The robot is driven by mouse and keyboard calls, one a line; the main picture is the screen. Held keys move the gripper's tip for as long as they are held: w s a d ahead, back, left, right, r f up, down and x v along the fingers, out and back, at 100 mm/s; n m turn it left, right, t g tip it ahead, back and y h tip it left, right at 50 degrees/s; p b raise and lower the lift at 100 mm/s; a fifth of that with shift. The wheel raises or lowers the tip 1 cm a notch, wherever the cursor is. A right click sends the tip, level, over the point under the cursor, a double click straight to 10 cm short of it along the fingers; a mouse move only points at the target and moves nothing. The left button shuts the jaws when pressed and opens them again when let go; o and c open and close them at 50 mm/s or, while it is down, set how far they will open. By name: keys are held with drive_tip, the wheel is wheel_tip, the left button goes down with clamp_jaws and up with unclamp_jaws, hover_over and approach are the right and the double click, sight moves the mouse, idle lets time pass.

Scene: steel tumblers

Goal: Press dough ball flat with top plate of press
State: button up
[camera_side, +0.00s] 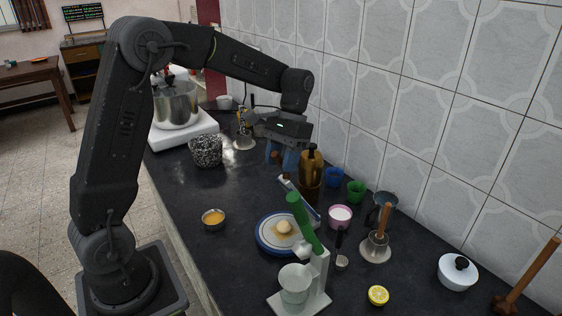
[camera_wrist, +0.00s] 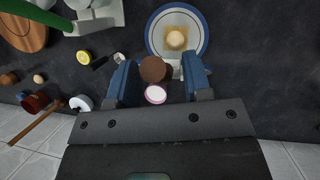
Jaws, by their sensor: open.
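A pale dough ball (camera_side: 284,227) sits in the middle of a round white base with a blue rim (camera_side: 262,244). The ball also shows in the wrist view (camera_wrist: 176,39), at the top middle, on a tan patch.
A white hand press with a green handle (camera_side: 306,226) stands in front. A brown jar (camera_side: 310,174), blue and green cups, a pink cup (camera_side: 341,217) and a steel masher (camera_side: 376,249) crowd the right. A small yellow-filled bowl (camera_side: 213,218) is left. The tiled wall bounds the back.

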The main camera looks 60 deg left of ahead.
drive_tip(key=shift+s+f, duration=0.15)
drive_tip(key=shift+f, duration=0.15)
drive_tip(key=shift+c, duration=0.3)
clamp_jaws()
